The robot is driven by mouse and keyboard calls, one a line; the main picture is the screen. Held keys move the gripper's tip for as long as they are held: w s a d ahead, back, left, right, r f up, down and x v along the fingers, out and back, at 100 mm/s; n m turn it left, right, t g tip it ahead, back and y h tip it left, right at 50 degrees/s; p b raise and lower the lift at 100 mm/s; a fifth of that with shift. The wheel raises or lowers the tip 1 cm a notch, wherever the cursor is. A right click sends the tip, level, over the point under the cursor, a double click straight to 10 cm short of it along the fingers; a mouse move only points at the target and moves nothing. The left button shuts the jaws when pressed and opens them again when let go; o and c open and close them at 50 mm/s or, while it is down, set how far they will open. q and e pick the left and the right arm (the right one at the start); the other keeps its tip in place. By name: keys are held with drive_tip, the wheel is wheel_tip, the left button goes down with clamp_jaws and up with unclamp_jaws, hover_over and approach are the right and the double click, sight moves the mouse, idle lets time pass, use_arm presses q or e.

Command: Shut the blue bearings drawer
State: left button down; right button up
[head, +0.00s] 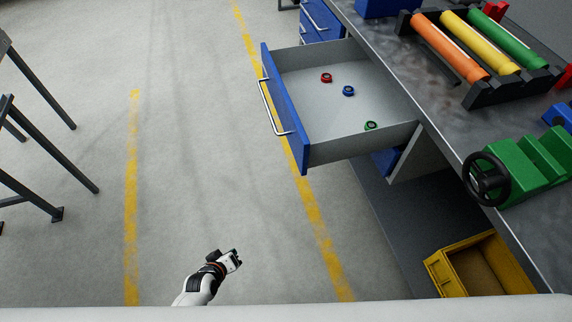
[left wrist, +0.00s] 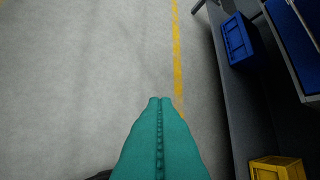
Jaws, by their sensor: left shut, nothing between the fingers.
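The blue drawer (head: 285,108) is pulled well out from under the workbench, its bar handle (head: 270,108) facing left. A red bearing (head: 326,77), a blue bearing (head: 348,90) and a green bearing (head: 371,126) lie inside. My left gripper (head: 236,259) is low in front of the bench, below and left of the drawer in the head view, apart from it. Its teal fingers (left wrist: 160,100) are shut together and empty in the left wrist view. A blue panel with a pale bar, seemingly the drawer front (left wrist: 293,35), shows at the right there. My right gripper is not in view.
The workbench top (head: 440,95) holds a rack of coloured rolls (head: 480,45) and a green vise-like device (head: 520,165). A yellow bin (head: 480,268) and a blue bin (left wrist: 237,40) sit below. Dark metal legs (head: 40,90) stand at left. The floor between is clear.

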use_arm(q)
drive_tip(key=w+d+r+n+t+h+b, duration=0.2)
drive_tip(key=w+d+r+n+t+b, duration=0.15)
drive_tip(key=w+r+b, duration=0.4)
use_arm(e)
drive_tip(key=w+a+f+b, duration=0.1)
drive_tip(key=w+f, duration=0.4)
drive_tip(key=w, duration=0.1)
use_arm(q)
drive_tip(key=n+t+h+b, duration=0.4)
approach(293, 142)
drive_tip(key=s+a, duration=0.5)
drive_tip(key=a, duration=0.1)
drive_tip(key=shift+m, duration=0.25)
drive_tip(key=x, duration=0.4)
drive_tip(key=d+x, duration=0.1)
drive_tip(key=x, duration=0.3)
drive_tip(key=s+d+b+x, duration=0.1)
drive_tip(key=x, duration=0.3)
drive_tip(key=shift+d+r, duration=0.15)
drive_tip(key=shift+r, duration=0.1)
drive_tip(key=shift+w+d, duration=0.15)
drive_tip(key=shift+d, duration=0.2)
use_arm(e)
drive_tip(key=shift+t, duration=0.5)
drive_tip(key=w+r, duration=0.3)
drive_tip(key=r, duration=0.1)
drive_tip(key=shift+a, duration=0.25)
